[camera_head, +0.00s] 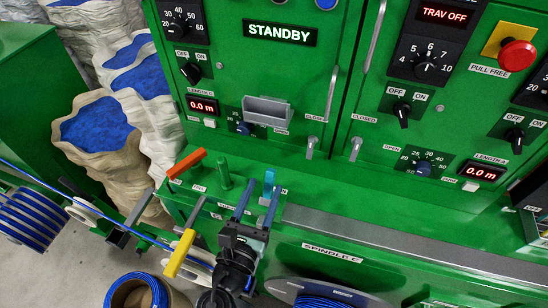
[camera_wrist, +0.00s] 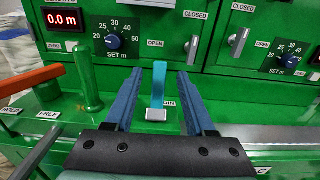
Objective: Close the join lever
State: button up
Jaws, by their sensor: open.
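A light blue lever (camera_head: 268,184) stands upright on the green ledge; in the wrist view (camera_wrist: 158,84) it rises from a pale block, between my fingers in the picture. Its label is partly hidden, so I cannot read whether it says join. My gripper (camera_head: 261,194) is open with two dark blue fingers, which also show in the wrist view (camera_wrist: 158,78). The fingers point towards the lever, with a gap on each side; I see no contact. An orange-handled lever (camera_head: 187,163) and a green lever (camera_head: 223,174) stand to the left.
A yellow lever (camera_head: 179,254) is at the ledge's front left. The green cabinet (camera_head: 240,75) with knobs and latches rises behind the ledge. A blue cable (camera_head: 75,197) runs in from the left. A red stop button (camera_head: 517,54) is at upper right.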

jog(key=x, duration=0.8)
jog(key=shift+p, duration=0.35)
grip_shut()
dwell(1.0)
